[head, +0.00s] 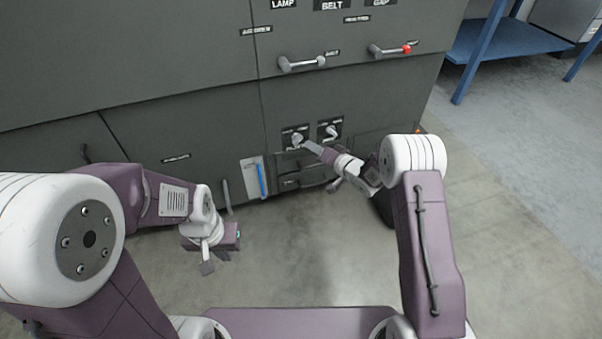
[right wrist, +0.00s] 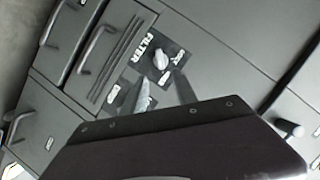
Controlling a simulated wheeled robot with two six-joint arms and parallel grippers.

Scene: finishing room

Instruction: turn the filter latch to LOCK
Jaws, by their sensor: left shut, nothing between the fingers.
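The filter latch (head: 297,138) is a pale knob on a dark plate low on the grey cabinet. It also shows in the right wrist view (right wrist: 161,60), beside the word FILTER, with small white marks around it that are too blurred to read. My right gripper (head: 308,145) is at the latch from the lower right. In the right wrist view its fingers (right wrist: 160,88) stand apart, with the latch just beyond the gap between them. I cannot tell whether they touch it. My left gripper (head: 207,267) is shut and empty, hanging low over the floor at the left.
A second pale knob (head: 332,131) sits on its own plate just right of the latch. Drawers with bar handles (head: 290,184) lie below. A blue-handled panel (head: 262,180) is to the left.

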